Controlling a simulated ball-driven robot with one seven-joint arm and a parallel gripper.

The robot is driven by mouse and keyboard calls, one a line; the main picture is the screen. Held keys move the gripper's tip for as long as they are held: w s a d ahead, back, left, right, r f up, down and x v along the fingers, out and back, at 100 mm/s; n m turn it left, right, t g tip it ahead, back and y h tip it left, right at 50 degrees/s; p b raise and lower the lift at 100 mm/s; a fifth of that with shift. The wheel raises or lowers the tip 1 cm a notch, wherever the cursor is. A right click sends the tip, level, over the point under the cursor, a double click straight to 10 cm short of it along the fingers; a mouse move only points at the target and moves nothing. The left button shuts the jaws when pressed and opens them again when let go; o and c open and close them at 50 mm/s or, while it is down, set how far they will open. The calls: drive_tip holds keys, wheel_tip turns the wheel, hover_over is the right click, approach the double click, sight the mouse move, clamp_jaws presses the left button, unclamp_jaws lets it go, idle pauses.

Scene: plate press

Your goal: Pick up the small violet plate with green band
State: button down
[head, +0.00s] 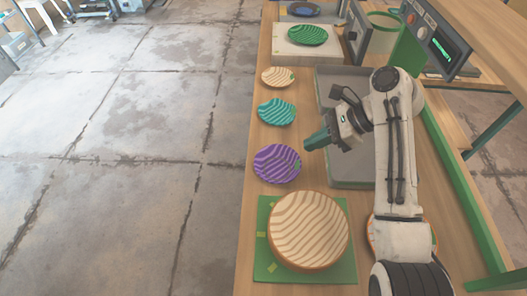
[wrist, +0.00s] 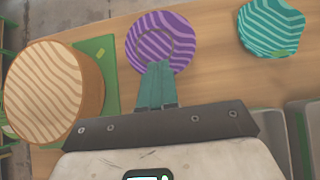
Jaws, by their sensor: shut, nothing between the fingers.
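The small violet plate (head: 277,164) lies on the wooden bench near its left edge, with pale wavy stripes and a bit of green at its right rim. In the wrist view the violet plate (wrist: 162,38) is just beyond my fingertips, and the fingers hide part of its lower edge. My gripper (head: 308,144) is above the bench, to the right of the plate and a little farther back in the head view. Its green fingers are shut and empty, and they also show in the wrist view (wrist: 158,68). I cannot tell the height of the fingertips above the plate.
A large cream striped disc (head: 308,230) sits on a green mat (head: 264,215) in front. A teal plate (head: 276,112) and a small cream plate (head: 279,77) lie behind. A green plate (head: 307,35) rests on a white block. A grey tray (head: 345,172) lies under my arm.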

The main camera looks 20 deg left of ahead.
sight(259, 161)
drive_tip(key=x, duration=1)
drive_tip(key=shift+w+a, duration=0.1)
drive_tip(key=shift+w, duration=0.1)
drive_tip(key=shift+s+a+p, duration=0.2)
drive_tip(key=shift+a, duration=0.4)
drive_tip(key=shift+s+a+p, duration=0.15)
drive_tip(key=shift+s+a, duration=0.05)
drive_tip(key=shift+a, duration=0.35)
drive_tip(key=shift+s+a+f, duration=0.1)
drive_tip(key=shift+s+a, duration=0.1)
drive_tip(key=shift+a, duration=0.6)
drive_tip(key=s+a+p, duration=0.2)
drive_tip(key=a, duration=0.4)
drive_tip(key=shift+a+p, duration=0.3)
drive_tip(key=shift+p, duration=0.05)
